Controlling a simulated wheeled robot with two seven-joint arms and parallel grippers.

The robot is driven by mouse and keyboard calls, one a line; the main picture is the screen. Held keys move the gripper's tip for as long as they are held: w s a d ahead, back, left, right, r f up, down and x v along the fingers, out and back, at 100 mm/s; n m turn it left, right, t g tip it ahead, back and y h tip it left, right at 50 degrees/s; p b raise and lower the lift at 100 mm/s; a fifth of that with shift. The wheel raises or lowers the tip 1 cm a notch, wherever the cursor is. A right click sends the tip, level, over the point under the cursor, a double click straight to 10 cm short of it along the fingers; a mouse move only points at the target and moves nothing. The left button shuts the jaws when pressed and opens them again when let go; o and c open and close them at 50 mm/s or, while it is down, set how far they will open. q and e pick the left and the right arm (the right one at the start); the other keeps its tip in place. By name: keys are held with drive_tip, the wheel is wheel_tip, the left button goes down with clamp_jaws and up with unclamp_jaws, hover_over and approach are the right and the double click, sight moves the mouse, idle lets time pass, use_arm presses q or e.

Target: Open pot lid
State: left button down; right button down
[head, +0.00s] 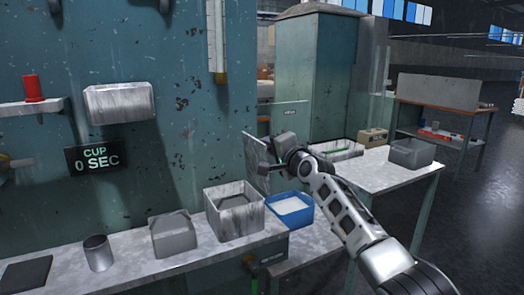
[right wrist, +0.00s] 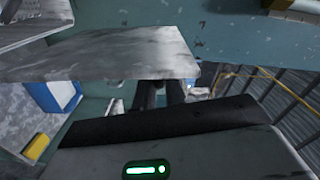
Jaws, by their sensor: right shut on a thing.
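A flat grey metal lid (head: 253,161) is held by my right gripper (head: 268,166). In the head view the lid stands steeply tilted, above and to the right of a square grey pot (head: 236,224). The pot is open at the top and stands on the bench, apart from the lid. In the right wrist view the lid (right wrist: 95,58) spans the upper left, and the dark fingers (right wrist: 160,93) meet its near edge. The fingertips are partly hidden by the lid. My left gripper is not in view.
A blue container (head: 291,212) stands right of the pot. A grey bin (head: 174,237), a metal cup (head: 97,253) and a dark plate (head: 25,275) are to the left on the bench (head: 130,273). A side table (head: 385,178) with a grey bin (head: 412,153) is at right.

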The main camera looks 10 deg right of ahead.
drive_tip(key=shift+w+d+f+m+b, duration=0.15)
drive_tip(key=shift+d+m+b, duration=0.05)
drive_tip(key=shift+d+m, duration=0.2)
drive_tip(key=shift+w+d+f+m+b, duration=0.15)
drive_tip(key=shift+d+m, duration=0.2)
drive_tip(key=shift+m, duration=0.05)
drive_tip(key=c, duration=1.5)
unclamp_jaws()
drive_tip(key=p+v, duration=0.1)
drive_tip(key=v, duration=1.5)
drive_tip(key=shift+r, duration=0.1)
